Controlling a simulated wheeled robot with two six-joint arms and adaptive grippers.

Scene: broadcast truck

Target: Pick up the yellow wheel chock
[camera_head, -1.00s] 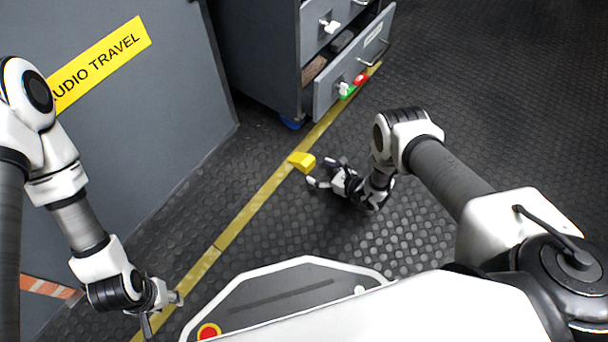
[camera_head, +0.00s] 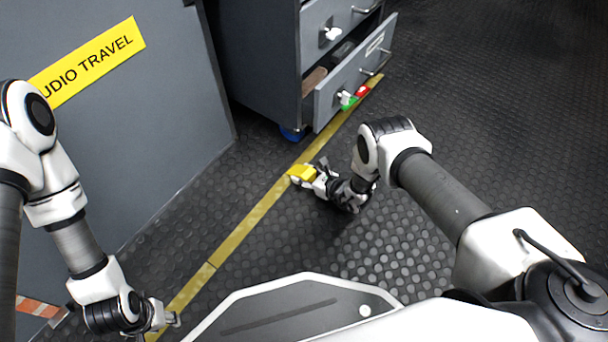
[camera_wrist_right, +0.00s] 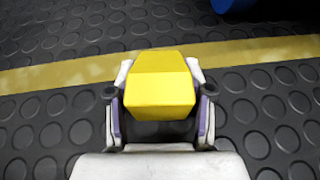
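The yellow wheel chock (camera_head: 301,172) rests on or just beside the yellow floor stripe. In the right wrist view the chock (camera_wrist_right: 160,82) fills the space between the two fingers, one on each side, with no clear gap. My right gripper (camera_head: 304,175) is low at the floor around it; its fingers also show in the wrist view (camera_wrist_right: 160,88). Whether they press on the chock cannot be told. My left gripper (camera_head: 160,325) hangs at the lower left, far from the chock, fingers apart and empty, partly cut by the frame edge.
A grey drawer cabinet (camera_head: 272,60) stands behind the chock, with a drawer (camera_head: 350,85) pulled out and a blue caster (camera_head: 292,133) below. A grey panel with a yellow sign (camera_head: 88,62) is at left. The studded floor on the right is clear.

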